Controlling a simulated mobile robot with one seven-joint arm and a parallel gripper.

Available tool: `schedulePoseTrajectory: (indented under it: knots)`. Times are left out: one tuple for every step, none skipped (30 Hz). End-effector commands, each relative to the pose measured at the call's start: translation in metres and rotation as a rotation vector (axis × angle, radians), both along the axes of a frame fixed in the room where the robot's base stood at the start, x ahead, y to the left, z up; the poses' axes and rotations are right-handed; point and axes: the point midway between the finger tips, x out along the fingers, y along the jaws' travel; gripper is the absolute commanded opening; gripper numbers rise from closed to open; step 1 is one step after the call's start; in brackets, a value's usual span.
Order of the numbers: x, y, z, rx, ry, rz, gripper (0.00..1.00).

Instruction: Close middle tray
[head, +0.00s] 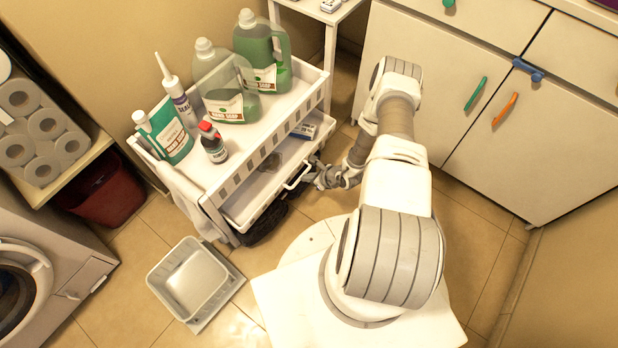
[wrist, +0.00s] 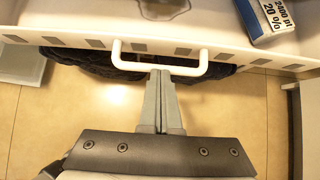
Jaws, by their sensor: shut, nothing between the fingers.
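The middle tray (head: 247,203) of the white cart is a drawer that stands pulled out toward my arm. Its white handle (wrist: 160,68) spans the middle of its front in the wrist view. My gripper (wrist: 160,75) is shut and empty, with its fingertips at the handle bar, near its middle; I cannot tell whether they touch it. In the head view my gripper (head: 318,176) is small beside the tray's front. Inside the tray lie a dark object (wrist: 163,8) and a blue and white box (wrist: 265,18).
Soap jugs (head: 262,55) and bottles stand on the cart's top (head: 262,112). Something black (head: 265,222) is below the tray. A grey bin (head: 193,279) sits on the floor at left. White cabinets (head: 530,120) stand at right, with tiled floor between.

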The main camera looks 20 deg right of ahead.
Motion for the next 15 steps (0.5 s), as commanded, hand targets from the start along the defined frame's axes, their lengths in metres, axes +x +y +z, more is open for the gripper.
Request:
schedulePoseTrajectory:
  knots:
    - [0.002, 0.003, -0.001, -0.001, 0.002, 0.003, 0.0]
    - [0.004, 0.004, -0.001, -0.001, 0.002, 0.003, 0.0]
    - [0.007, 0.006, -0.001, -0.001, 0.002, 0.005, 0.0]
    - [0.01, 0.007, -0.001, -0.001, 0.002, 0.005, 0.0]
    - [0.012, 0.008, -0.001, -0.001, 0.002, 0.004, 0.0]
    - [0.016, 0.01, -0.001, -0.001, 0.001, 0.004, 0.0]
    - [0.019, 0.012, -0.002, -0.001, 0.002, 0.003, 0.0]
    - [0.022, 0.014, -0.001, -0.001, 0.002, 0.003, 0.0]
    - [0.026, 0.016, -0.002, -0.001, 0.001, 0.004, 0.0]
    - [0.029, 0.018, -0.001, -0.001, 0.0, 0.004, 0.0]
    - [0.032, 0.02, -0.001, -0.001, -0.001, 0.004, 0.0]
    - [0.037, 0.022, -0.002, -0.001, -0.001, 0.004, 0.0]
    - [0.04, 0.024, -0.002, -0.001, 0.001, 0.004, 0.0]
    - [0.042, 0.026, -0.002, -0.001, 0.002, 0.003, 0.0]
    - [0.045, 0.027, -0.002, -0.001, 0.002, 0.003, 0.0]
